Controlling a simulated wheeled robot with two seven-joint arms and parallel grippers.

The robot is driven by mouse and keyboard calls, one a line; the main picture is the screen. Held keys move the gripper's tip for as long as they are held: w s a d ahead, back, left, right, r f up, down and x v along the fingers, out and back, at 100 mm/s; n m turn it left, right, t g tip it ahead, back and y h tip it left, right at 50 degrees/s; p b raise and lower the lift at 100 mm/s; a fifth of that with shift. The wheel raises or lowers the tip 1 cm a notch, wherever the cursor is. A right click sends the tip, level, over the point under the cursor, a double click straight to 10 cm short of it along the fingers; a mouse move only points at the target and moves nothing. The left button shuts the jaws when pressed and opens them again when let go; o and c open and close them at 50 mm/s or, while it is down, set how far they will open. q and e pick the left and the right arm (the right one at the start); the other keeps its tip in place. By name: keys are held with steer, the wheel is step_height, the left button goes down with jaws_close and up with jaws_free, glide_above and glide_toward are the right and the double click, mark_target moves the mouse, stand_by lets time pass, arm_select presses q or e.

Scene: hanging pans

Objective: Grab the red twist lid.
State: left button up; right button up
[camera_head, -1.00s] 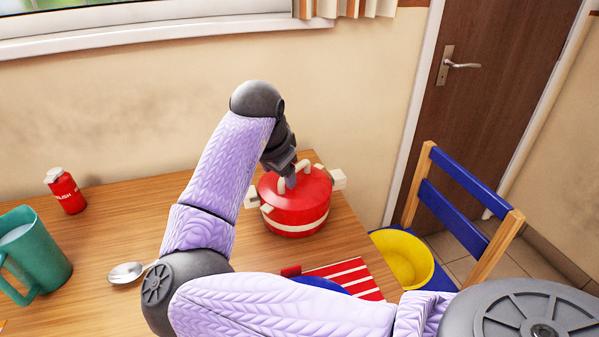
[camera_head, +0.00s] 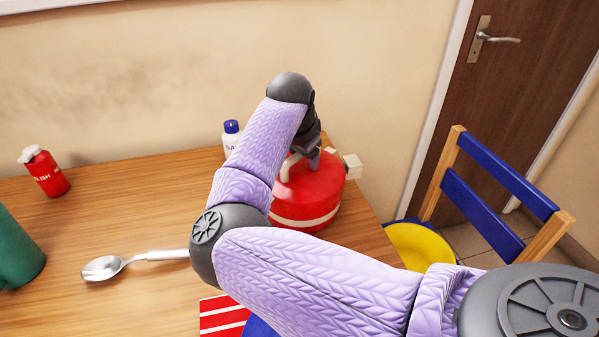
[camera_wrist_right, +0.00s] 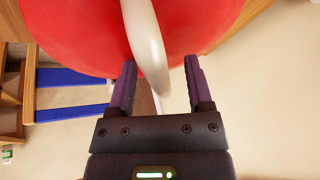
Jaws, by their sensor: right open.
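The red lid (camera_head: 325,185) sits on a red pot with a cream band (camera_head: 305,222) near the table's right end. Its cream arched handle (camera_head: 287,165) is partly hidden by my right arm. My right gripper (camera_head: 314,160) points down at the lid's top. In the right wrist view, my right gripper (camera_wrist_right: 160,64) is open, and the cream handle (camera_wrist_right: 146,45) passes between its fingers, apparently not gripped. The red lid surface (camera_wrist_right: 75,35) fills the top there. My left gripper is not in view.
A spoon (camera_head: 105,267), a red bottle (camera_head: 45,172) and a green mug (camera_head: 15,250) stand or lie at left. A white bottle with a blue cap (camera_head: 231,135) is behind my arm. A striped cloth (camera_head: 222,316) lies in front. A chair (camera_head: 495,195) stands right.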

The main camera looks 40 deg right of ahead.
steer(key=shift+r, duration=0.1)
jaws_close()
stand_by(0.4)
